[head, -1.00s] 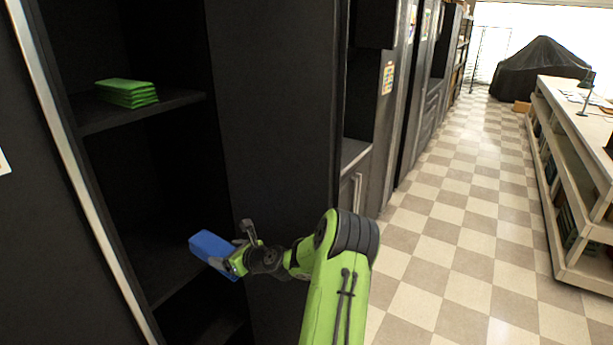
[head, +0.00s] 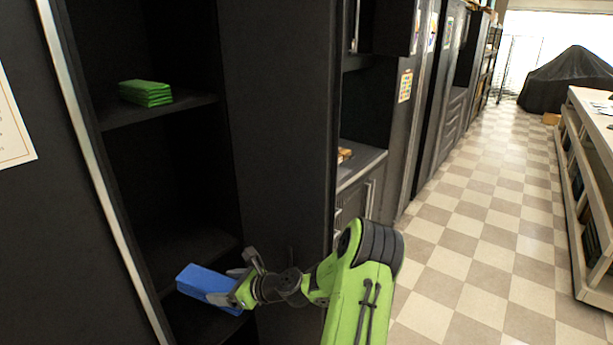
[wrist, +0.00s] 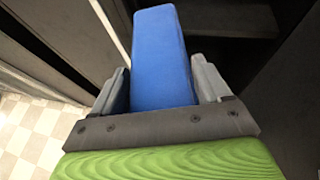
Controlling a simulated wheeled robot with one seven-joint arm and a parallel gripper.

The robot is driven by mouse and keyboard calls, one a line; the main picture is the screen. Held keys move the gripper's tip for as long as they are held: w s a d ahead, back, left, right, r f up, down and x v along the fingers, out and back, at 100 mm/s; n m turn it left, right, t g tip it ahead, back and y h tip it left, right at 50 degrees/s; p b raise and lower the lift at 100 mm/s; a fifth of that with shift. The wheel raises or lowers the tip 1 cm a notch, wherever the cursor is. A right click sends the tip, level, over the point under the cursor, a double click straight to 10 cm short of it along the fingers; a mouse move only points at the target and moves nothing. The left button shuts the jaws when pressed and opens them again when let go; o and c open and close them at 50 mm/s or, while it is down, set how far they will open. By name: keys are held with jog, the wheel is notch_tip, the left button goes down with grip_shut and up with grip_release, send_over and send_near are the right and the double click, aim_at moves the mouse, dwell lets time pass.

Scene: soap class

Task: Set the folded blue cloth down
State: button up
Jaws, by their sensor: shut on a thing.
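The folded blue cloth (head: 206,286) is a thick blue block, held in front of the open dark cabinet in the head view. My gripper (head: 236,287) is shut on one end of it. In the wrist view the blue cloth (wrist: 160,58) sticks out forward between the two grey fingers of my gripper (wrist: 163,88). In the head view the cloth overlaps the cabinet's lower shelf area; I cannot tell whether it touches anything there.
A folded green cloth stack (head: 146,93) lies on the upper cabinet shelf (head: 170,108). A lower shelf (head: 190,250) shows bare. A metal-edged upright (head: 90,160) bounds the cabinet's left side. The checkered floor (head: 470,230) to the right is clear, with a long counter beyond.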

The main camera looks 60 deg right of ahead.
jog(key=s+a+f+n+g+y, duration=0.1)
jog(key=a+n+y, duration=0.3)
jog(key=a, duration=0.9)
jog(key=a+f+n+g+y, duration=0.2)
jog(key=a+n+g+y, duration=0.2)
jog(key=a, duration=0.8)
jog(key=shift+s+a+n+g+y, duration=0.3)
jog(key=shift+s+a+n+y, duration=0.05)
jog(key=shift+n+y, duration=0.15)
